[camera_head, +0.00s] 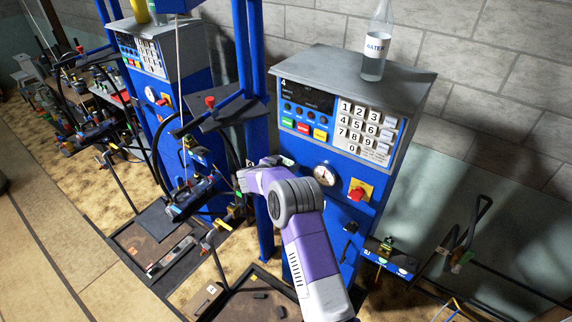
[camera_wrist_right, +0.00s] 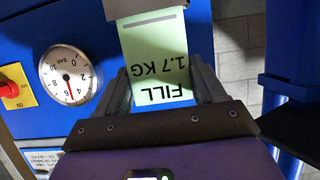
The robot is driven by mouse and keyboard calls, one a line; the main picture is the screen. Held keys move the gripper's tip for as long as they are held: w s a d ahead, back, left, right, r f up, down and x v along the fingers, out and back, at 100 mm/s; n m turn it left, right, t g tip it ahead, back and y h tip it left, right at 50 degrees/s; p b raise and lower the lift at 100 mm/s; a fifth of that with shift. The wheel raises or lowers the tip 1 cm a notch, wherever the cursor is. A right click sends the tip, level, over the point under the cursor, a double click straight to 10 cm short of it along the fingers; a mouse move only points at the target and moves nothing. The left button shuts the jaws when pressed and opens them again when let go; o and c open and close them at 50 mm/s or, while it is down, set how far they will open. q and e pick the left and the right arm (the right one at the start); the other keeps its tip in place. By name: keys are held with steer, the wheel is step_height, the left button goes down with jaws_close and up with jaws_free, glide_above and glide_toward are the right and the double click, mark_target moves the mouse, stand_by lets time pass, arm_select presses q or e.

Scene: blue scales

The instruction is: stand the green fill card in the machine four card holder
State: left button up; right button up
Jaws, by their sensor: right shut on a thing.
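The pale green fill card (camera_wrist_right: 157,50) shows in the right wrist view, with "FILL 1.7 KG" upside down. My right gripper (camera_wrist_right: 161,84) is shut on it, one finger at each side. In the head view my right gripper (camera_head: 241,181) is beside the left edge of the blue machine marked 4 (camera_head: 345,95), below its keypad. The card is too small there to make out well. A dark piece (camera_wrist_right: 138,6) lies at the card's far end; I cannot tell if it is the card holder or if they touch. My left gripper is out of view.
Machine four carries a gauge (camera_head: 325,174), a red knob (camera_head: 357,193) and a water bottle (camera_head: 376,45) on top. Blue posts (camera_head: 257,100) stand close by the gripper. Another blue machine (camera_head: 160,60) stands left. Open tiled floor (camera_head: 40,230) lies at lower left.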

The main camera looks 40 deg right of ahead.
steer(key=shift+f+b, duration=0.3)
steer(key=shift+f, duration=0.6)
steer(key=o, duration=1.1)
steer(key=shift+a, duration=0.1)
steer(key=b+v, duration=0.1)
steer(key=v, duration=0.6)
steer(key=shift+a, duration=0.2)
steer(key=shift+s, duration=0.15)
